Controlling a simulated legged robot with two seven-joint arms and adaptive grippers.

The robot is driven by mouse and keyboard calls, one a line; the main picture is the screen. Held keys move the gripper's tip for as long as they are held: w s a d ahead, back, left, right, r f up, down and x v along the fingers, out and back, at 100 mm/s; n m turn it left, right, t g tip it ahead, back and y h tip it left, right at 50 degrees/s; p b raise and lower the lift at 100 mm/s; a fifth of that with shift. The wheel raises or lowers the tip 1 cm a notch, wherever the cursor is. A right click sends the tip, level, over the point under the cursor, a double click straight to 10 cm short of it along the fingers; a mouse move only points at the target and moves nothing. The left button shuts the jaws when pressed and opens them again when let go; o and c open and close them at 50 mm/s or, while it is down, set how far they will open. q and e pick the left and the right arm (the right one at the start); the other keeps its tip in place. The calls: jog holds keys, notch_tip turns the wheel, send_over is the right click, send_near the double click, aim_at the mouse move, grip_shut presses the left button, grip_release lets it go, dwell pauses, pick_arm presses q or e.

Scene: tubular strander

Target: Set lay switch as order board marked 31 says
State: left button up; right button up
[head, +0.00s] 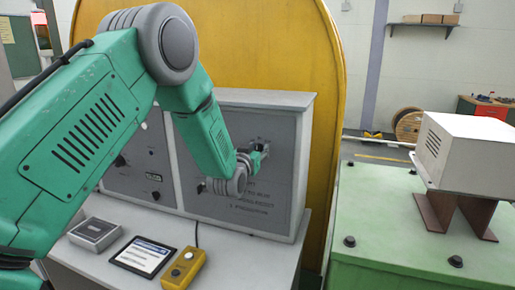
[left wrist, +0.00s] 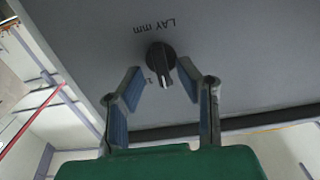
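The lay switch (left wrist: 161,58) is a black rotary knob on a grey panel, beneath the words "LAY mm", which appear upside down in the left wrist view. Its pointer end points toward the bottom of that view. A small mark beside it is too blurred to read. My left gripper (left wrist: 160,88) is open, its blue-padded fingers apart on either side of the knob's lower end; contact cannot be told. In the head view my left gripper (head: 258,156) is at the right panel of the grey cabinet (head: 270,205) and partly covers the switch area. My right gripper is not in view. No board marked 31 is readable.
Below the cabinet, a desk holds a dark-framed tablet (head: 143,257), a yellow button box (head: 184,270) and a grey box (head: 94,233). A yellow guard (head: 270,50) rises behind. A green machine base (head: 380,215) with a white housing (head: 470,150) stands right.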

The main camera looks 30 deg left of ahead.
pick_arm(q)
jog(key=shift+w, duration=0.1)
jog(key=shift+c, duration=0.4)
jog(key=shift+a, duration=0.1)
grip_shut()
jog(key=shift+a, duration=0.2)
